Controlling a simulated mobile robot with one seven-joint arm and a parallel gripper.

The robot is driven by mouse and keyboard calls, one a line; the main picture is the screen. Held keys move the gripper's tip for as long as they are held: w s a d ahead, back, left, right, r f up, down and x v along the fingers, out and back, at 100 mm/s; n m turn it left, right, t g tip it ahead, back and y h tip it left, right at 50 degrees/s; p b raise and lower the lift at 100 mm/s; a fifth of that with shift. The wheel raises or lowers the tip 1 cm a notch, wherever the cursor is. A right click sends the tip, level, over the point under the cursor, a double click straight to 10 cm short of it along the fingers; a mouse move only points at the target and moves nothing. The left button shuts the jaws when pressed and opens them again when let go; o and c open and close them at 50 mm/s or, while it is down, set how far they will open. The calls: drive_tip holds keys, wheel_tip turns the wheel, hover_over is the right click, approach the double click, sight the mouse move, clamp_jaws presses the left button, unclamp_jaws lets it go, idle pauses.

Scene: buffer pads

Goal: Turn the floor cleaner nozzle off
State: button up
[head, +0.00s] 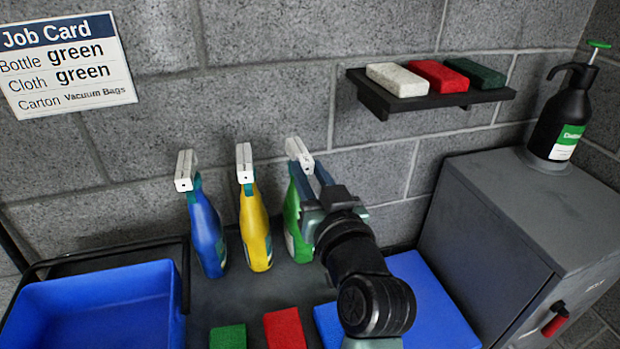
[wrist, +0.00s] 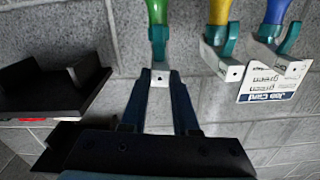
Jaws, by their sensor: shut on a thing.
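Three spray bottles stand upright in a row against the wall: a blue bottle (head: 206,232), a yellow bottle (head: 256,235) and a green bottle (head: 293,215), each with a white-topped nozzle. I cannot read which is labelled floor cleaner. My gripper (head: 312,170) reaches in from the front right and is shut on the green bottle's nozzle (head: 298,150). In the wrist view, which looks upside down, both fingertips (wrist: 160,78) sit at either side of this nozzle, with the green bottle (wrist: 157,12) beyond. My arm hides part of the green bottle. The nozzle's setting cannot be read.
A job card (head: 65,62) on the wall says bottle green, cloth green. A blue bin (head: 95,305) stands at left. Green (head: 228,337) and red (head: 284,328) cloths lie in front. A shelf (head: 430,98) and a grey cabinet (head: 500,225) stand at right.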

drive_tip(key=shift+o, duration=0.2)
drive_tip(key=shift+n+b, duration=1.1)
drive_tip(key=shift+n, duration=0.1)
drive_tip(key=o, duration=0.7)
drive_tip(key=shift+b+v, duration=0.4)
drive_tip(key=shift+v, duration=3.1)
